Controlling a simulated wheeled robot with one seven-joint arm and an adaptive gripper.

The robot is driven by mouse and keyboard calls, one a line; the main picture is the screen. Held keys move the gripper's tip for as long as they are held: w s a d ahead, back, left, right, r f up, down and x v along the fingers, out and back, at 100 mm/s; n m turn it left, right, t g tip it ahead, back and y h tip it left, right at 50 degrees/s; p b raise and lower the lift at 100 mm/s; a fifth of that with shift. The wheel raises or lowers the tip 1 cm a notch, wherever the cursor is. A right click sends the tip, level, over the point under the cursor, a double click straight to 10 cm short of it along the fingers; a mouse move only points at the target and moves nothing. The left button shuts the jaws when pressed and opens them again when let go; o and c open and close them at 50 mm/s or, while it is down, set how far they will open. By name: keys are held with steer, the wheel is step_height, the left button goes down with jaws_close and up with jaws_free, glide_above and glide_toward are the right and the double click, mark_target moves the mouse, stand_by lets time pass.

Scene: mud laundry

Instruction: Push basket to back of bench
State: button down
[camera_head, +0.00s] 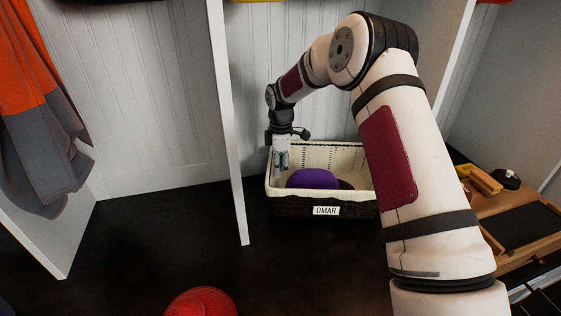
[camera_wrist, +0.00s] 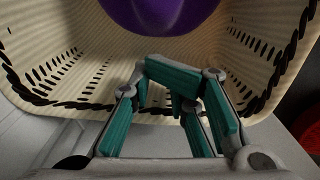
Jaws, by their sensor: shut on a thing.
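The cream woven basket (camera_head: 325,157), with a dark lower band and a label reading OMAR (camera_head: 326,211), stands on the dark bench inside the middle cubby. A purple item (camera_head: 313,179) lies in it, beside something dark. My gripper (camera_head: 281,160) points down at the basket's left side wall, shut on its rim. In the wrist view the teal fingers (camera_wrist: 182,105) cross the basket's dark-stitched rim (camera_wrist: 70,108), with the purple item (camera_wrist: 165,12) beyond. The exact grip on the wall is partly hidden by the fingers. My arm covers the basket's right end.
A white divider (camera_head: 229,130) stands close left of the basket. The white panelled back wall (camera_head: 150,90) is behind. A red round item (camera_head: 201,303) lies in front. A wooden tray (camera_head: 525,225) is at right. Dark bench (camera_head: 150,235) is bare at left.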

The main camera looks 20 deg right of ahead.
steer(key=shift+f+b, duration=0.55)
steer(key=shift+f, duration=1.55)
steer(key=shift+a, duration=0.1)
steer(key=a, duration=0.3)
steer(key=shift+w+a, duration=0.4)
